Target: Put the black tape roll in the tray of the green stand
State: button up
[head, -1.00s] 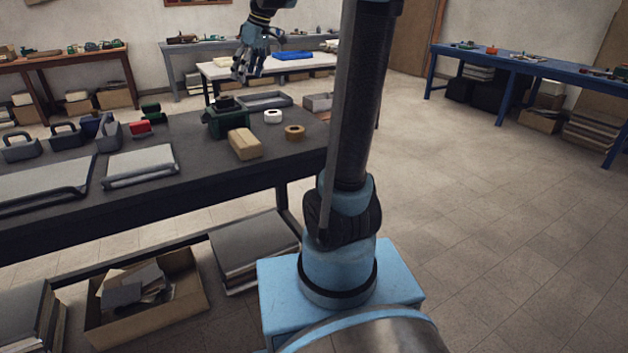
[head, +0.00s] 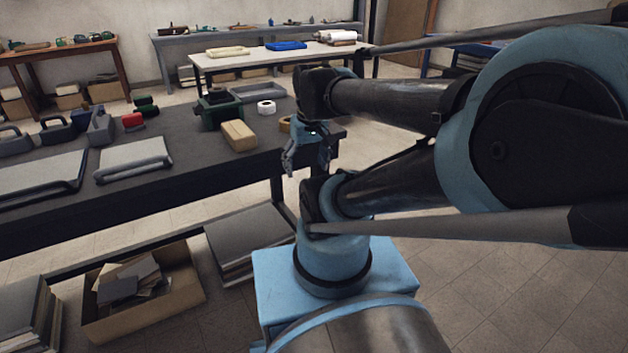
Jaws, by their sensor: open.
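The green stand (head: 209,116) is on the dark workbench, behind the tan block. A small dark round shape (head: 218,95), which looks like the black tape roll, shows at the top of the stand. I cannot tell whether it lies in the stand's tray or just behind it. A white tape roll (head: 266,107) lies right of the stand, and a brown tape roll (head: 285,124) lies nearer, partly hidden by my arm. My gripper (head: 305,172) points down at the bench's front right edge, to the right of the stand and nearer. It is open and empty.
The tan block (head: 239,135) lies in front of the stand. A grey tray (head: 258,92) is behind the white roll. Red (head: 132,121) and green items and grey handled tools stand to the left. A cardboard box (head: 140,300) is below the bench.

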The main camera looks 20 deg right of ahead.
jog(key=shift+m, duration=0.6)
jog(key=s+f, duration=0.1)
jog(key=s+d+f, duration=0.2)
jog(key=f, duration=0.1)
jog(key=shift+a, duration=0.1)
jog(key=shift+w+f, duration=0.15)
jog(key=shift+w, duration=0.2)
